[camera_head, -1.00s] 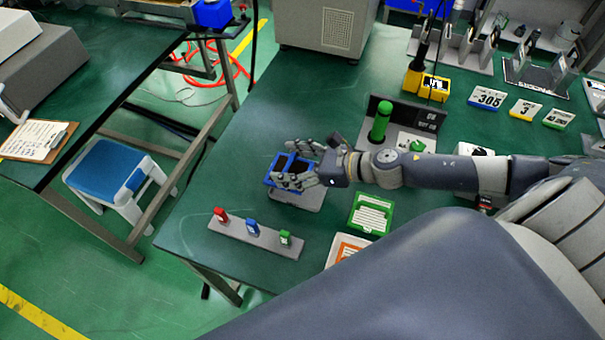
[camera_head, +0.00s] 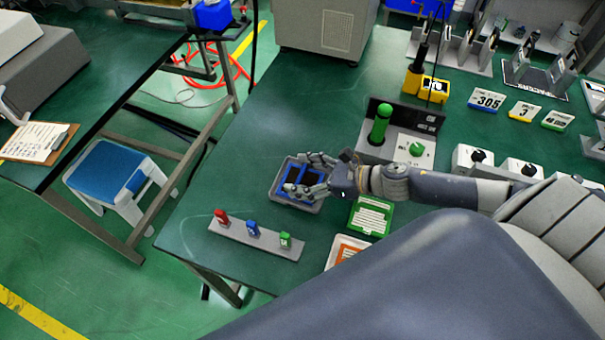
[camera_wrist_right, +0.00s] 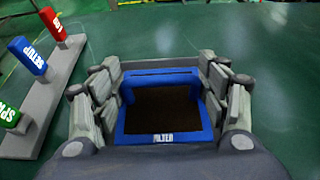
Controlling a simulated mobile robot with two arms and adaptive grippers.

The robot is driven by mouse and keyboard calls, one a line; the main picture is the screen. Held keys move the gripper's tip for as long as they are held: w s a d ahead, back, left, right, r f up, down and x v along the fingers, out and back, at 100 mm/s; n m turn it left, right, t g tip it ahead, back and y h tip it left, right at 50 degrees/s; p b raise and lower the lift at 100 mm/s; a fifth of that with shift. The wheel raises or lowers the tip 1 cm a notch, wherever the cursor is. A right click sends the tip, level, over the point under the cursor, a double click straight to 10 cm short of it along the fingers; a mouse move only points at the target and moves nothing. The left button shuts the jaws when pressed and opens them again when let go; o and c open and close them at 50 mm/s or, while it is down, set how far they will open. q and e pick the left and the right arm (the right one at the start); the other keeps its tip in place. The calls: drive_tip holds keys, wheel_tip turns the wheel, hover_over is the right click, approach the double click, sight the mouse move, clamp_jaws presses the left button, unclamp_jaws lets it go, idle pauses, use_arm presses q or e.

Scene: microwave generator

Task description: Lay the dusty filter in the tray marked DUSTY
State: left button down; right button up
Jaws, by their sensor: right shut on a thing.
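The dusty filter is a blue frame with a dark brown middle (camera_head: 291,181); it also shows in the right wrist view (camera_wrist_right: 163,105), with a white label on its near edge. My right gripper (camera_head: 308,177) is shut on it, with fingers along both sides (camera_wrist_right: 163,100). The filter is low over or inside a shallow grey tray (camera_head: 306,208), whose rim shows around it; I cannot tell whether it touches the bottom. No marking on this tray can be read. My left gripper is not in view.
A grey strip with red, blue and green tags (camera_head: 254,238) lies to the left of the tray in front. A green holder with a white card (camera_head: 370,216) and a white tray with an orange card (camera_head: 346,250) are close right. A panel with a green cylinder (camera_head: 380,122) stands behind.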

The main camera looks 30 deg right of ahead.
sight(323, 178)
drive_tip(key=shift+f, duration=0.25)
drive_tip(key=o, duration=1.1)
drive_tip(key=shift+r, duration=0.1)
drive_tip(key=shift+r, duration=0.1)
drive_tip(key=shift+s+d, duration=0.1)
drive_tip(key=shift+s+d+r, duration=0.2)
drive_tip(key=shift+s+d, duration=0.2)
drive_tip(key=shift+s, duration=0.1)
drive_tip(key=v, duration=0.4)
drive_tip(key=shift+r+b, duration=0.1)
drive_tip(key=shift+b, duration=0.3)
drive_tip(key=shift+p+v, duration=0.35)
drive_tip(key=shift+v, duration=2.85)
drive_tip(key=shift+a+r, duration=0.1)
